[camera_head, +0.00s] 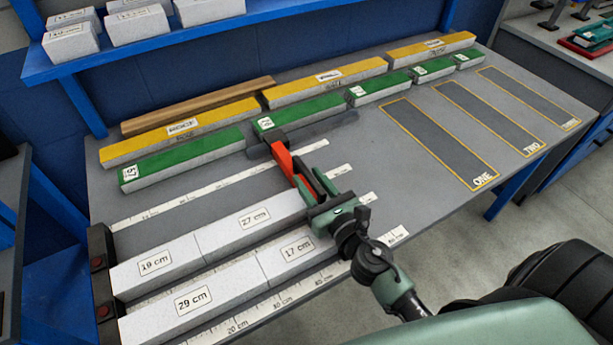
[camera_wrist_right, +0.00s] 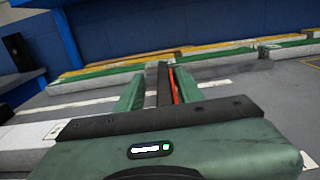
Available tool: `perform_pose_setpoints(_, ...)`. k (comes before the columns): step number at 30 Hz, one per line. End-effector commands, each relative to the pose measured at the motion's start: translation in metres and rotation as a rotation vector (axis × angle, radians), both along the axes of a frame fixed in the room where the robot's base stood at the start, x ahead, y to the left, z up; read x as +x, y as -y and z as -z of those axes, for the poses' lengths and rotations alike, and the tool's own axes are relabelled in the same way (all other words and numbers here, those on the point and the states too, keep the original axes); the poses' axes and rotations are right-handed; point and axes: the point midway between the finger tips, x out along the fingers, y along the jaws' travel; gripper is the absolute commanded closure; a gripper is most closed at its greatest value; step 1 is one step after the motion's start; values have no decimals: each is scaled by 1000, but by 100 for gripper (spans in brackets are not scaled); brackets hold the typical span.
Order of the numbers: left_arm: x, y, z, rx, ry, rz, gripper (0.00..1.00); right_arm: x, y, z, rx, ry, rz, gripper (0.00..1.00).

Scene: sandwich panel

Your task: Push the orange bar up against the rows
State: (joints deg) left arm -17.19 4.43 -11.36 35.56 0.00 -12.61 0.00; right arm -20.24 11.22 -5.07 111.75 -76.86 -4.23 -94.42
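The orange bar (camera_head: 283,160), orange on top with dark sides and a dark far end, is beyond the right ends of two rows of white blocks. The back row has the 19 cm block (camera_head: 154,263) and 27 cm block (camera_head: 252,219); the front row has the 29 cm block (camera_head: 193,300) and 17 cm block (camera_head: 297,249). Whether the bar touches a row is hidden. My left gripper is not in view.
Green-topped blocks (camera_head: 190,157) and yellow-topped blocks (camera_head: 330,82) line the back. A dark flat shape (camera_head: 330,125) lies by the bar's far end. A dark stop (camera_head: 101,265) stands at the rows' left ends. Marked slots (camera_head: 440,145) at right are empty.

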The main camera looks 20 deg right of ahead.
Motion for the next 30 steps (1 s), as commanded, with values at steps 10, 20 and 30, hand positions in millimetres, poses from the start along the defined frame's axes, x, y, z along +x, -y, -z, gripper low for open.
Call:
perform_pose_setpoints(10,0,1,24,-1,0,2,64,-54,3,3,2,-2,0,64)
perform_pose_setpoints(20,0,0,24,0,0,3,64,-59,3,0,0,-1,-1,64)
perform_pose_setpoints(30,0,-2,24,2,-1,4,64,-59,3,0,1,-1,-1,64)
